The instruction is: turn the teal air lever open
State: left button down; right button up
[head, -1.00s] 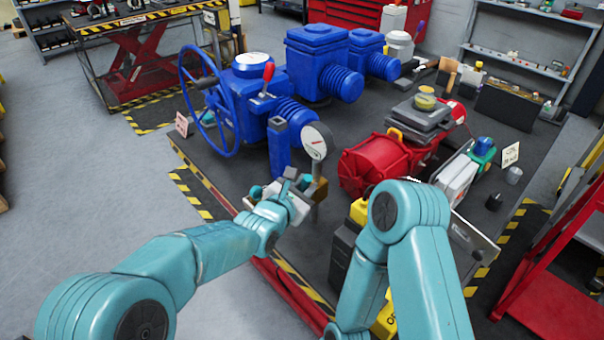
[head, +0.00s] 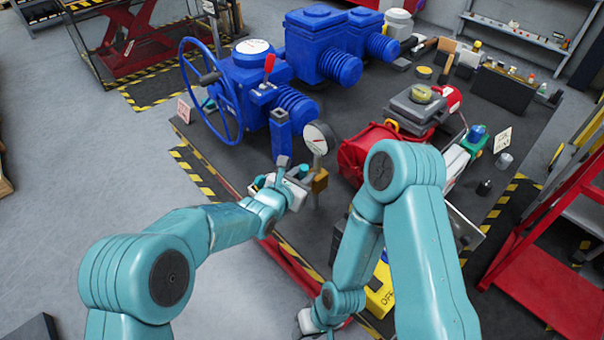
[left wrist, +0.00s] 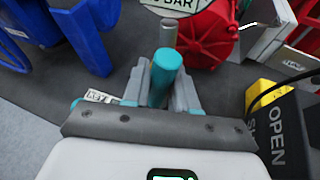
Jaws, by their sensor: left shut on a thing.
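The teal lever (left wrist: 166,72) stands between the fingers of my left gripper (left wrist: 165,92) in the left wrist view, its rounded end showing. The left gripper (head: 292,174) is shut on it, beside the brass block (head: 320,180) below the round white gauge (head: 319,138). In the head view, the fingers hide most of the lever. In the left wrist view, the gauge's lower edge (left wrist: 178,4) shows at the top. My right gripper (head: 308,322) is low at the bottom of the head view, mostly hidden, its jaws unclear.
Blue actuators (head: 322,45) and a blue handwheel (head: 210,90) stand behind. A red motor (head: 372,150) is right of the gauge. A yellow-topped box (left wrist: 280,95) marked OPEN sits close at right in the left wrist view. Striped tape (head: 195,172) edges the platform.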

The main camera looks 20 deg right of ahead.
pick_arm(q)
jog(key=shift+f, duration=0.1)
jog(key=c, duration=1)
grip_release()
jog(key=shift+s+a, duration=0.1)
jog(key=shift+s+a, duration=0.15)
jog(key=shift+a, duration=0.1)
jog(key=shift+b+v, duration=2.15)
jog(key=shift+v, duration=5.65)
jog(key=shift+c, duration=0.2)
